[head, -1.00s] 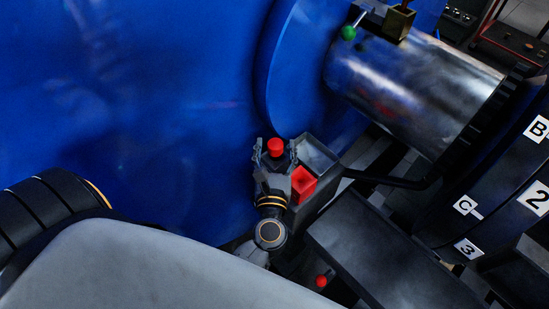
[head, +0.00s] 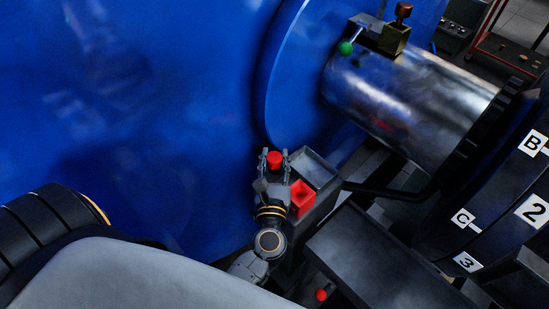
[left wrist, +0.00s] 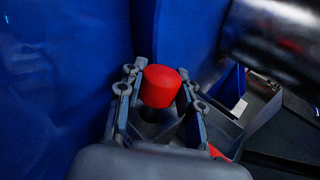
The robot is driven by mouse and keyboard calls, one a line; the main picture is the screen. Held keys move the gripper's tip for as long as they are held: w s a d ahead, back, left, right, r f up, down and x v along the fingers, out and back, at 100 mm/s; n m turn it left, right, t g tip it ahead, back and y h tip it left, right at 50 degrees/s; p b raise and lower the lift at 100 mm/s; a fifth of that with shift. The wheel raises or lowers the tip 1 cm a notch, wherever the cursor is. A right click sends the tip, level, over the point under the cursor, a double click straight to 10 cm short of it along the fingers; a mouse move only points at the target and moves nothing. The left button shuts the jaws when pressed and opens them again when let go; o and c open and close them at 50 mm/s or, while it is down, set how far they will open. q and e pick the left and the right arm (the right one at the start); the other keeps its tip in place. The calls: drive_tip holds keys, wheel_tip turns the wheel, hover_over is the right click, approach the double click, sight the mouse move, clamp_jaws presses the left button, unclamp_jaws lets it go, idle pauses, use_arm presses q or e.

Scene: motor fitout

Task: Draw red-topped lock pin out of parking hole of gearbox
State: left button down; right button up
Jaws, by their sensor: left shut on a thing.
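The red-topped lock pin shows its round red cap (head: 274,159) between the fingers of my left gripper (head: 274,163). My left gripper is shut on it. In the left wrist view the red cap (left wrist: 160,86) stands between the two fingers (left wrist: 158,98). The pin's shaft is hidden, so I cannot tell whether it is still in a hole. The gearbox and its parking hole cannot be clearly made out. My right gripper is not in view.
A large blue housing (head: 150,120) rises behind and left. A metal cylinder (head: 410,105) with a green-knobbed lever (head: 346,47) is upper right. Another small red knob (head: 321,295) is below.

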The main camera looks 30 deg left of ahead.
use_arm(q)
drive_tip(key=shift+r+p, duration=2.45)
drive_tip(key=shift+r, duration=0.55)
